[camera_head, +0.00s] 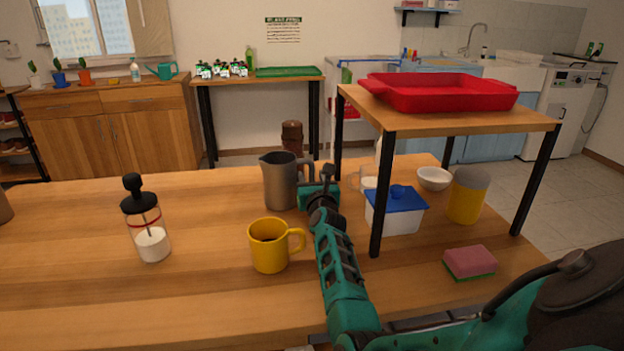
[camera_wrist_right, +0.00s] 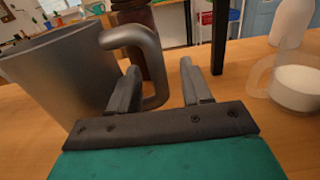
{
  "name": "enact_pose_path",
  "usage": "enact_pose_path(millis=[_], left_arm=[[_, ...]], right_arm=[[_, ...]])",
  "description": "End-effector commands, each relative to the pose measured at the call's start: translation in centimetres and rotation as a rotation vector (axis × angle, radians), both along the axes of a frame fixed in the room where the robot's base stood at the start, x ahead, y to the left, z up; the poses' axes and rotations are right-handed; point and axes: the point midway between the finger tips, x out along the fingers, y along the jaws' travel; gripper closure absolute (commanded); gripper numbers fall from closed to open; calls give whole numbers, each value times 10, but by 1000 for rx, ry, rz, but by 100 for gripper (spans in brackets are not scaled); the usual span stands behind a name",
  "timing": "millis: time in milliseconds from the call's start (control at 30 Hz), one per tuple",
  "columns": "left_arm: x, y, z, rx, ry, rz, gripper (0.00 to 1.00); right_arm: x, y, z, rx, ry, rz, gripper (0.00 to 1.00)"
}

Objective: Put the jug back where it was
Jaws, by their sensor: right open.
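The grey metal jug (camera_head: 280,184) stands upright on the wooden table near its back edge, with its handle towards the right. My right gripper (camera_head: 321,177) is just right of the jug, at handle height. In the right wrist view the jug (camera_wrist_right: 60,75) fills the left side. The open fingers of my right gripper (camera_wrist_right: 160,88) point at the handle (camera_wrist_right: 153,50), whose lower part shows between them, closer to the left finger. I cannot tell whether a finger touches the handle. My left gripper is not in view.
A yellow mug (camera_head: 268,247) and a glass dispenser (camera_head: 148,232) stand in front and left. Right of the gripper, under a small shelf (camera_head: 440,122), are a blue-lidded box (camera_head: 398,214), a white bowl (camera_head: 434,178) and a yellow-grey canister (camera_head: 467,196). A brown grinder (camera_head: 292,137) stands behind the jug.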

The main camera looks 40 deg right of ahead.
Motion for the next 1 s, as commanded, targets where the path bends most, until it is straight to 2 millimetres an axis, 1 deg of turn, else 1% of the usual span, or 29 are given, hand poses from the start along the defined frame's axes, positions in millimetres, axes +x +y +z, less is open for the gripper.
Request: enact_pose_path(millis=[100, 300, 500, 633, 1000], left_arm=[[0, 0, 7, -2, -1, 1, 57], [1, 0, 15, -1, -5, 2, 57], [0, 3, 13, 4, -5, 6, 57], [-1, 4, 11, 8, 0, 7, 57], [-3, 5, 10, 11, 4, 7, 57]], right_arm=[[-14, 9, -1, 4, 3, 1, 51], [-40, 25, 0, 4, 2, 0, 51], [-57, 36, -1, 3, 3, 1, 51], [-61, 37, -1, 2, 2, 1, 51], [-61, 37, -2, 2, 2, 1, 51]])
